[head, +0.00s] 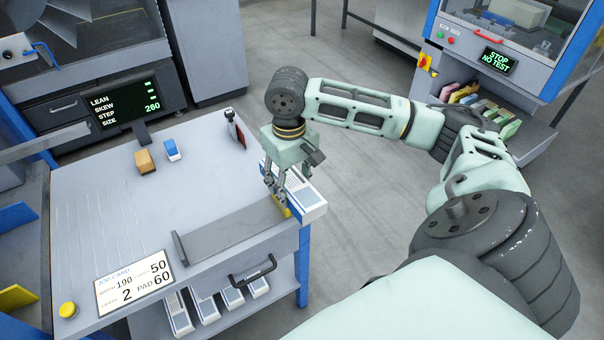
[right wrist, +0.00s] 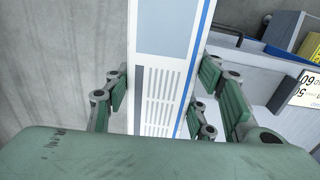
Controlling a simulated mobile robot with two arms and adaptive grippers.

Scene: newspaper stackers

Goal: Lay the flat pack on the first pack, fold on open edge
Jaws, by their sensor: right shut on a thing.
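My right gripper (head: 277,192) reaches down at the right edge of the grey table and is shut on a white newspaper pack (head: 305,197) with a blue edge band. In the right wrist view the pack (right wrist: 168,35) runs between the fingers, with finger pads along both sides. The pack juts out past the table's right edge in the head view. Its far end is partly hidden by the gripper. I cannot tell whether another pack lies beneath it. More packs (head: 205,306) lie on the shelf below the table. My left gripper does not show.
A grey angled plate (head: 230,232) and a yellow piece (head: 281,207) are on the table (head: 100,200) beside the gripper. A job card (head: 134,281), a display (head: 125,104), and small brown (head: 145,161) and blue (head: 172,150) blocks stand around it.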

